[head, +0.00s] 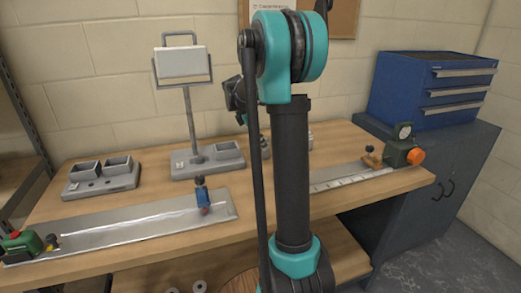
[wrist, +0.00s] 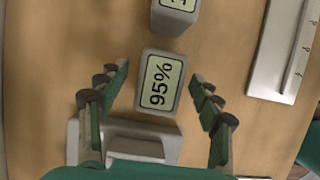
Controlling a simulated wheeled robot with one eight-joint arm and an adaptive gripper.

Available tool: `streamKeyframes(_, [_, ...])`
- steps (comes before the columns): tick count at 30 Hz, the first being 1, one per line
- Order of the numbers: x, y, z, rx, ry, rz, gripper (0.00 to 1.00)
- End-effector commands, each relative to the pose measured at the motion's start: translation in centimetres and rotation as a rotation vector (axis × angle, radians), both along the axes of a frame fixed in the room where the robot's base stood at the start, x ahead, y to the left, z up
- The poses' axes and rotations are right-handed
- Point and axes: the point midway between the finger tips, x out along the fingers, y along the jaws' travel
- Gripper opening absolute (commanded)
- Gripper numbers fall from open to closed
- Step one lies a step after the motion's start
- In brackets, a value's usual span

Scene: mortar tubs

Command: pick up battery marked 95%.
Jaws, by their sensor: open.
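The battery marked 95% (wrist: 157,92) is a pale grey block with a greenish display, seen from above in the wrist view. My gripper (wrist: 159,74) is open, with one green finger to the left of the battery and one to the right. There are gaps on both sides, and neither finger visibly touches it. The wrist view does not clearly show the height between fingers and battery. In the head view my arm hides the gripper, and I cannot make out the marked battery there.
A second block with a display (wrist: 174,12) stands just beyond the battery, its marking cut off. A grey base (wrist: 130,143) lies close below the battery in the wrist view. A metal rail (wrist: 282,50) is at right. The workbench (head: 150,250) also bears a lamp-like stand (head: 190,110).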

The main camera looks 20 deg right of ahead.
Motion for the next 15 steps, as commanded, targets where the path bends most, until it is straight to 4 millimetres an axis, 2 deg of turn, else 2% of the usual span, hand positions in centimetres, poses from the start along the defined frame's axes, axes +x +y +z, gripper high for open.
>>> streamKeyframes(8, [-0.01,-0.17,-0.45,0.0,0.0,0.0,0.66])
streamKeyframes(15, [0.0,-0.16,-0.43,0.0,0.0,0.0,0.38])
